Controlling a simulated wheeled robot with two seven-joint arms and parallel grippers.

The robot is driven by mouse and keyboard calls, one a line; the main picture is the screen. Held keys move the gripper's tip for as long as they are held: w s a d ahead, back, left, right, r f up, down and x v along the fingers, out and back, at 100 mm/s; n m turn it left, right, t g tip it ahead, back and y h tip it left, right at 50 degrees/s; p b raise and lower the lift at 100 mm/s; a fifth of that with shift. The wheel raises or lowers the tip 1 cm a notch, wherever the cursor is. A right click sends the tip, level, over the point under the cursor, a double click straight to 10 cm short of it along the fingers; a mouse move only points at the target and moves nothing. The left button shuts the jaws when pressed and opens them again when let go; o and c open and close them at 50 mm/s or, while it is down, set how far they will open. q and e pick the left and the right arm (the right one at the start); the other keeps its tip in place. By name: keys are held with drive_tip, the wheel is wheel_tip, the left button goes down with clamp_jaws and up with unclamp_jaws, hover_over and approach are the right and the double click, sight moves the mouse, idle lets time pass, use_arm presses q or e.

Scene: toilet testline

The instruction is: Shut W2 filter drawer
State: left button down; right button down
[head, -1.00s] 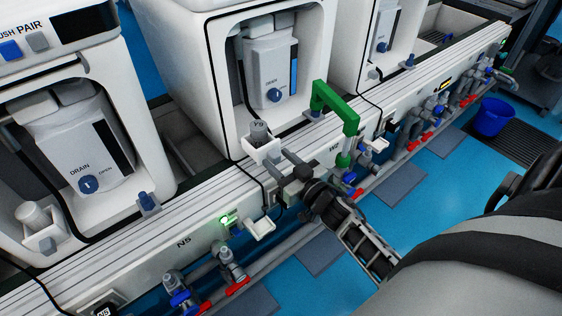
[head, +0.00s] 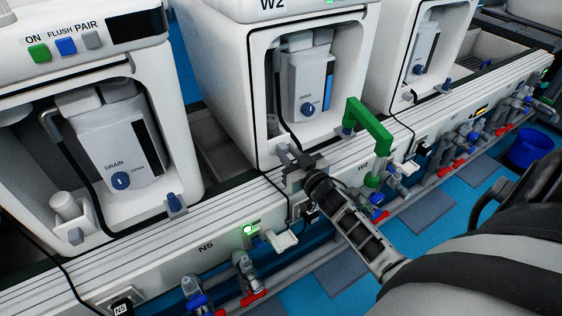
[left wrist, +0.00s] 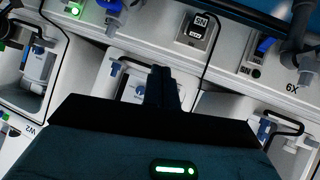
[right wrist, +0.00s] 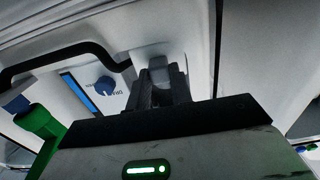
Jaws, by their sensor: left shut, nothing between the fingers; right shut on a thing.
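The W2 unit (head: 235,60) stands in the middle of the head view, its open bay holding a grey drain box (head: 306,85) with a blue knob. My right gripper (head: 287,154) is at the lower left of this bay and largely hides the filter drawer in the head view. In the right wrist view my right gripper (right wrist: 160,85) is shut on the small grey tab of the pale W2 filter drawer (right wrist: 157,64). How far the drawer sticks out is hard to tell. My left gripper (left wrist: 163,85) is shut and empty in the left wrist view, outside the head view.
A green tap handle (head: 370,127) stands right of my right gripper. The white rail (head: 150,240) runs along the units' front, with a small white tray (head: 281,241) and red and blue valves below. The N5 unit (head: 165,90) is at left.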

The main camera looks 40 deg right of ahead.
use_arm(q)
drive_tip(key=shift+d, duration=0.1)
use_arm(e)
drive_tip(key=shift+w+r, duration=0.1)
drive_tip(key=shift+r, duration=0.05)
drive_tip(key=c, duration=1.5)
unclamp_jaws()
drive_tip(key=shift+o, duration=1.3)
drive_tip(key=shift+w, duration=0.15)
use_arm(q)
drive_tip(key=shift+w+r, duration=0.1)
drive_tip(key=shift+t, duration=0.5)
drive_tip(key=r+p, duration=0.1)
drive_tip(key=r, duration=0.1)
drive_tip(key=a+r+p, duration=0.1)
drive_tip(key=r, duration=0.1)
drive_tip(key=shift+s+r, duration=0.2)
drive_tip(key=shift+r, duration=0.15)
use_arm(e)
drive_tip(key=s+a, duration=0.1)
drive_tip(key=s, duration=1.5)
drive_tip(key=shift+a, duration=0.15)
use_arm(q)
drive_tip(key=shift+a+f, duration=0.1)
drive_tip(key=shift+f, duration=0.05)
drive_tip(key=shift+p, duration=0.35)
